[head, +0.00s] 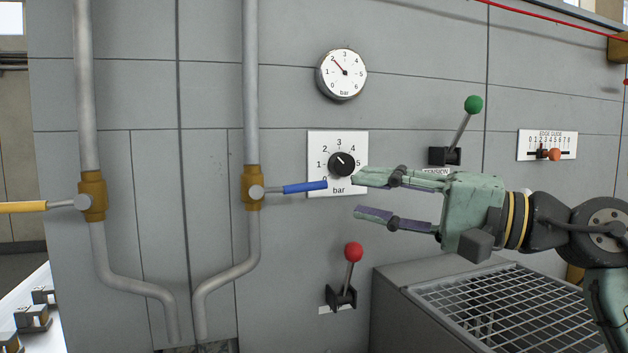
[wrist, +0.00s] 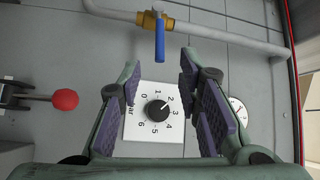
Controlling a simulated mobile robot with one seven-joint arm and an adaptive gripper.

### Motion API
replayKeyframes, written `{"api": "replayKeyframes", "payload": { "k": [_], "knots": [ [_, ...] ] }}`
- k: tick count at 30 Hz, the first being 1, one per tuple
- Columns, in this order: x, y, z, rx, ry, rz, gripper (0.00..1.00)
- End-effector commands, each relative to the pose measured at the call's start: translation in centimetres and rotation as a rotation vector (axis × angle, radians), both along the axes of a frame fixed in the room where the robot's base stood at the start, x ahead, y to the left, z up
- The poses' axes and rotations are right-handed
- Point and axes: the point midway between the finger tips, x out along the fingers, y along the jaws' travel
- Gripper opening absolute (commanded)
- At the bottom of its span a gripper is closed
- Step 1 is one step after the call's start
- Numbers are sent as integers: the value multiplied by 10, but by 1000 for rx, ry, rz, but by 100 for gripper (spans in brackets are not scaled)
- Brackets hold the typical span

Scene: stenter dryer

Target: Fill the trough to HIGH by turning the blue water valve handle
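The blue water valve handle (head: 305,187) points level to the right from its brass valve body (head: 254,188) on a grey vertical pipe. It also shows in the wrist view (wrist: 160,44), centred just beyond my fingertips. My gripper (head: 358,196) is to the right of the handle tip, fingers pointing left at it. The fingers are open, one above and one below the handle's height, with a gap and nothing between them. In the wrist view my gripper (wrist: 159,70) is spread on both sides of the handle's line. I cannot make out the trough or a HIGH mark.
A black pressure knob (head: 342,163) on a white dial is close by my upper finger. A red-balled lever (head: 353,253) stands below, a green-balled lever (head: 473,105) at upper right. A yellow-handled valve (head: 92,195) is at left. A grated box (head: 390,290) juts out at lower right.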

Motion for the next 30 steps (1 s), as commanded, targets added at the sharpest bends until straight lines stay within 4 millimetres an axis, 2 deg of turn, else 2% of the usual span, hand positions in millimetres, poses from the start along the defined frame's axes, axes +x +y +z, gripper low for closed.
{"api": "replayKeyframes", "payload": {
  "k": [6,13,18,26,30],
  "knots": [
    [19,39,7,-4,2,2,32],
    [35,69,9,-1,1,2,32],
    [40,78,8,0,1,0,32],
    [40,79,8,0,1,0,32],
    [40,79,8,0,1,0,23]
  ]
}}
